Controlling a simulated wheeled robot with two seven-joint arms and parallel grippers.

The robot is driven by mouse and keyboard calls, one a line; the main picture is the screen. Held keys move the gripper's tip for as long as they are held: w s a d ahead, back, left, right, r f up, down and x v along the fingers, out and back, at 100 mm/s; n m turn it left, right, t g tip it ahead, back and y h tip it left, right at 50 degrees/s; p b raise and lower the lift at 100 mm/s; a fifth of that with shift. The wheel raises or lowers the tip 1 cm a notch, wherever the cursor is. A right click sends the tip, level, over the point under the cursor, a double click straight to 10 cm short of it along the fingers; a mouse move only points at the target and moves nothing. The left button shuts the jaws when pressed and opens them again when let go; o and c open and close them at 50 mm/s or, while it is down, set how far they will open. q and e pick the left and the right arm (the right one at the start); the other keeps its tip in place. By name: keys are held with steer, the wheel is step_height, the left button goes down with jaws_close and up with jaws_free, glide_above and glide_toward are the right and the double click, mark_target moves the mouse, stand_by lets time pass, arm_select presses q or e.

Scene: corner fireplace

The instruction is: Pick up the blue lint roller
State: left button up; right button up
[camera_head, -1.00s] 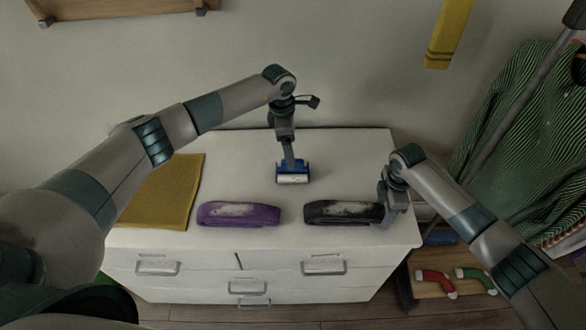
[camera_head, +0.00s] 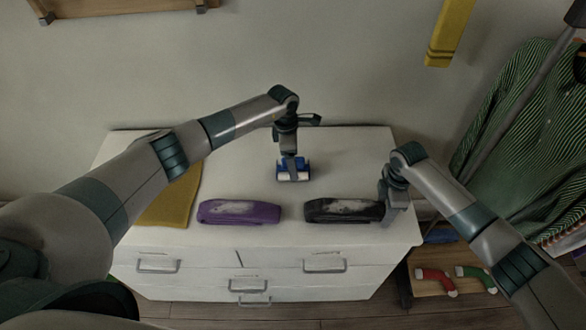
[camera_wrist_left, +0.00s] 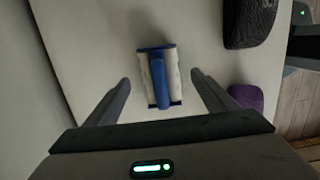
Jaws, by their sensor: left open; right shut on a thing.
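The blue lint roller (camera_head: 280,163) with a white roll lies on top of the white dresser (camera_head: 240,185). My left gripper (camera_head: 293,168) points down over it and hides part of it. In the left wrist view the lint roller (camera_wrist_left: 160,77) shows between the two open fingers, its blue handle pointing toward me, with a gap on each side. My right gripper (camera_head: 386,205) is shut on the right end of a black folded item (camera_head: 340,211) with a grey patch, which appears to rest on the dresser.
A purple folded item (camera_head: 238,212) lies at the front middle of the dresser. A yellow cloth (camera_head: 172,208) lies at the left, partly behind my left arm. A wall stands behind. A green striped shirt (camera_head: 520,130) hangs at the right.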

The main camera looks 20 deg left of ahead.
arm_select(q)
steer(key=shift+d+f, duration=0.2)
steer(key=shift+f, duration=1.55)
steer(key=c, duration=1.2)
